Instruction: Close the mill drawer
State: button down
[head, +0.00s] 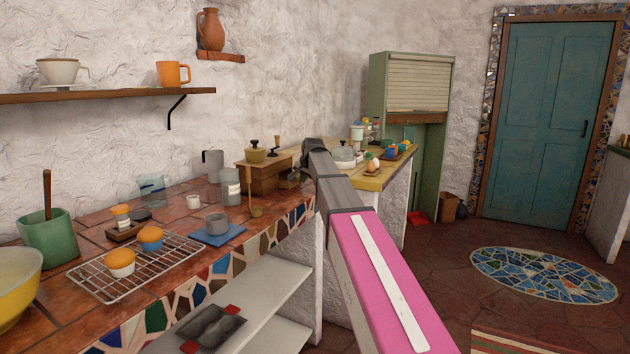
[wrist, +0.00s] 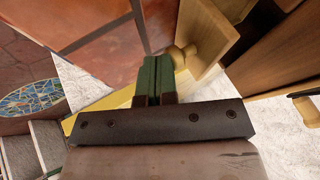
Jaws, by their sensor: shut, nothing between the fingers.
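The mill (head: 264,178) is a wooden box with a brass bowl top and a crank, at the far end of the tiled counter in the head view. In the wrist view its darker body (wrist: 285,55) is at the upper right. Its drawer (wrist: 212,32) stands out from the body, open, with a pale wooden front and a round knob (wrist: 181,56). My gripper (wrist: 159,62) is shut and empty, its green fingers just left of the knob. I cannot tell whether they touch it. In the head view my arm hides the fingertips.
A grey jar (head: 231,186), a brass scoop (head: 256,200) and a blue mat (head: 217,234) with a grey cup lie near the mill on the counter. A yellow-edged counter (head: 372,183) with dishes stands beyond. The floor at right is open.

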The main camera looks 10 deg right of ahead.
jog(key=w+a, duration=0.1)
jog(key=a, duration=0.1)
jog(key=w+a, duration=0.2)
jog(key=shift+a+r, duration=0.1)
